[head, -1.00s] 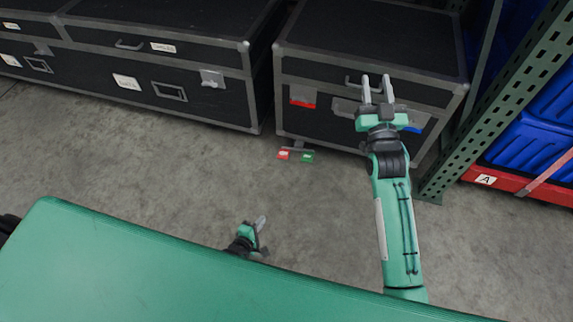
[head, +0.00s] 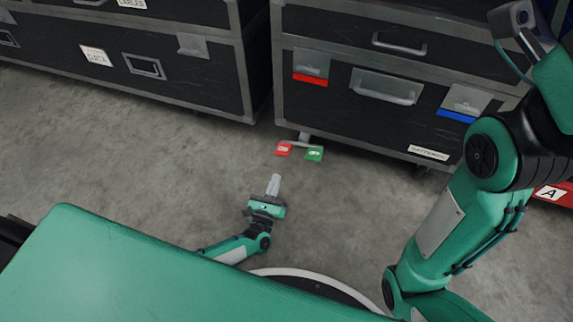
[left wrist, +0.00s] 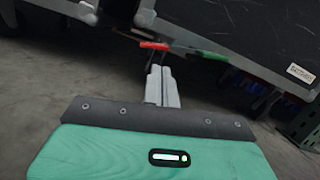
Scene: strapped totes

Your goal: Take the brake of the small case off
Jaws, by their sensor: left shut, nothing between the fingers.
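The small case (head: 345,118) is the black, grey-edged one at the right in the head view. At its foot a metal bracket carries a red pedal (head: 283,149) and a green pedal (head: 314,154), just above the floor. In the left wrist view the red pedal (left wrist: 154,45) is straight beyond the fingertips and the green pedal (left wrist: 209,55) is to its right. My left gripper (head: 274,180) is shut and empty, in front of the pedals and apart from them. My right gripper (head: 524,22) is partly cut off at the upper right; its fingers are unclear.
A longer black case (head: 200,75) stands left of the small case, with a narrow gap between. The small case's front has a handle (head: 387,88), red- and blue-edged latches and a label (head: 428,152). Concrete floor (head: 130,150) in front is clear. A red tote edge (head: 556,193) shows at right.

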